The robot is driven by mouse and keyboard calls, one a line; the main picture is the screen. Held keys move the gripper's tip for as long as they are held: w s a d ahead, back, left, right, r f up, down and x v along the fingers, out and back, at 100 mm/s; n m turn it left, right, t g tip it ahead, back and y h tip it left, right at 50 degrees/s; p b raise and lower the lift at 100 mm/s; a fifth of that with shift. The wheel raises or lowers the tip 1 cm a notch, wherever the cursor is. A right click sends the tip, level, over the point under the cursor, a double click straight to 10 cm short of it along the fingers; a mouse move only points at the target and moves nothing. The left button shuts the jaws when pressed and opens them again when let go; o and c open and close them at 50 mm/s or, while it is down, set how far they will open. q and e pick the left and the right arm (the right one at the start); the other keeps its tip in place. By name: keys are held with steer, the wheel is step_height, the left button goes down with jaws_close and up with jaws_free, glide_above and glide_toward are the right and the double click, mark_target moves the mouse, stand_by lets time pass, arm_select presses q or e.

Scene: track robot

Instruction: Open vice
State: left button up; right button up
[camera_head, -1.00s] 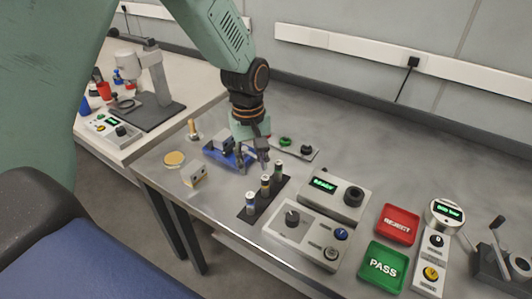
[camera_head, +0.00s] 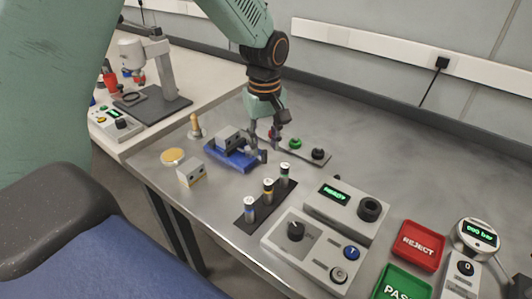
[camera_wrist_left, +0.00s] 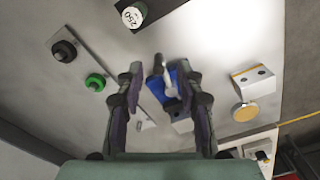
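The blue vice (camera_head: 234,158) with grey jaws sits on the metal bench in the head view, left of centre. Its handle end points right, toward my left gripper (camera_head: 264,141). In the left wrist view the blue vice body (camera_wrist_left: 157,90) shows behind and between the fingers, with its grey screw handle (camera_wrist_left: 159,64) in the gap. My left gripper (camera_wrist_left: 162,74) is open, its two fingers apart on either side of the handle. I cannot tell whether either finger touches it. The right gripper is not in view.
A button panel with a green button (camera_head: 295,143) and black knob (camera_head: 318,153) lies right of the gripper. A rack of small cylinders (camera_head: 268,188) stands in front. A drilled grey block (camera_head: 191,174) and a round yellowish disc (camera_head: 172,156) lie left of the vice.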

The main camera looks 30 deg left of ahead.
mark_target(264, 151)
arm_select(q)
steer(key=f, duration=0.3)
steer(key=a+f, duration=0.1)
steer(key=shift+w+f, duration=0.15)
steer(key=shift+w, duration=0.15)
steer(key=shift+s+d+r, duration=0.25)
steer(key=shift+d+r, duration=0.05)
steer(key=shift+d, duration=0.15)
steer(key=shift+w+a+f, duration=0.25)
steer(key=c, duration=0.4)
steer(key=shift+c, duration=0.7)
steer(key=shift+s+d+r, duration=0.1)
steer(key=shift+r, duration=0.05)
jaws_close()
